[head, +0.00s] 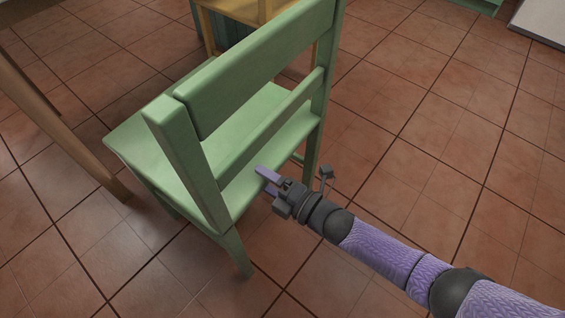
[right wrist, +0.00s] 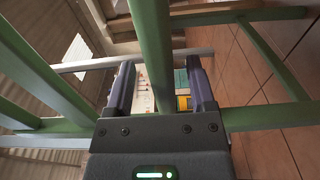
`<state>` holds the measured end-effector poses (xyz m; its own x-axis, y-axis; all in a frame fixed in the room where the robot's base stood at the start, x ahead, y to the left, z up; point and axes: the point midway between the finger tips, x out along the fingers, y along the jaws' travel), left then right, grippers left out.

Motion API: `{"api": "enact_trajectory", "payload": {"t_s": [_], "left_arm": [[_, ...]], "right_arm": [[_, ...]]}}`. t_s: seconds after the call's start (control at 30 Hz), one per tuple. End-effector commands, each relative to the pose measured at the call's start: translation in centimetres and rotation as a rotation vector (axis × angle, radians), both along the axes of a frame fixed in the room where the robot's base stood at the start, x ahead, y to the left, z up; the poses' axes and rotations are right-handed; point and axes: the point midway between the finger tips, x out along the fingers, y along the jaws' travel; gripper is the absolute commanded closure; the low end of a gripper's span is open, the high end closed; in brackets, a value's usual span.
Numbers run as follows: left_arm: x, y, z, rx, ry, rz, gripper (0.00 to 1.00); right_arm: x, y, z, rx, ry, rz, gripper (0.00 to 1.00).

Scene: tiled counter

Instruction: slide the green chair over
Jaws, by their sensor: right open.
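The green chair (head: 255,75) stands upright on the tiled floor, with its backrest towards me and its seat (head: 140,150) beyond. My right gripper (head: 264,179) is open at the rear of the chair, close to the back edge of the seat and below the lower back slat. In the right wrist view, a green bar of the chair (right wrist: 153,40) lines up between the two spread fingers (right wrist: 160,78). I cannot tell whether the fingers touch it. More green bars of the chair cross that view on both sides. My left gripper is not in view.
A wooden table leg (head: 60,125) stands left of the chair. A yellow wooden piece of furniture (head: 238,12) is just behind the chair at the top. Brown tiled floor (head: 430,130) is open to the right. A pale object (head: 543,20) lies at the top right corner.

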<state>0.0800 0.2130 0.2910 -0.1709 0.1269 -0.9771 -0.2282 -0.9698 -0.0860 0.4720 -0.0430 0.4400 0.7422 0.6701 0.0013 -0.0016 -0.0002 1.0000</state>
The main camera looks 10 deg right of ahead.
Motion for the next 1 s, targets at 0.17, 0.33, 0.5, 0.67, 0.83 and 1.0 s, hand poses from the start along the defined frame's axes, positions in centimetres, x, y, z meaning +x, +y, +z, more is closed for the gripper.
{"api": "enact_trajectory", "payload": {"t_s": [0.17, 0.33, 0.5, 0.67, 0.83, 1.0], "left_arm": [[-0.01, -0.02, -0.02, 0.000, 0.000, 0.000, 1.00], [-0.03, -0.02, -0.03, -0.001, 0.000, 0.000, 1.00], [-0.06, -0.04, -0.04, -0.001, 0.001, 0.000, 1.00], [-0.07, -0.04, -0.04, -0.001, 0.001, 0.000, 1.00], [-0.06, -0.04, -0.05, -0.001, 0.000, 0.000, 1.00], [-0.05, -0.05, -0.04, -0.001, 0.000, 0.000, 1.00]], "right_arm": [[0.66, 0.63, -0.02, 0.000, 0.001, 0.000, 0.29], [0.62, 0.59, -0.05, 0.000, 0.001, 0.000, 0.32], [0.60, 0.57, -0.06, -0.001, 0.002, 0.000, 0.68], [0.61, 0.56, -0.04, 0.000, 0.001, 0.000, 1.00], [0.61, 0.56, -0.02, 0.000, 0.001, 0.000, 1.00], [0.62, 0.56, 0.00, 0.001, 0.001, 0.000, 1.00]]}}
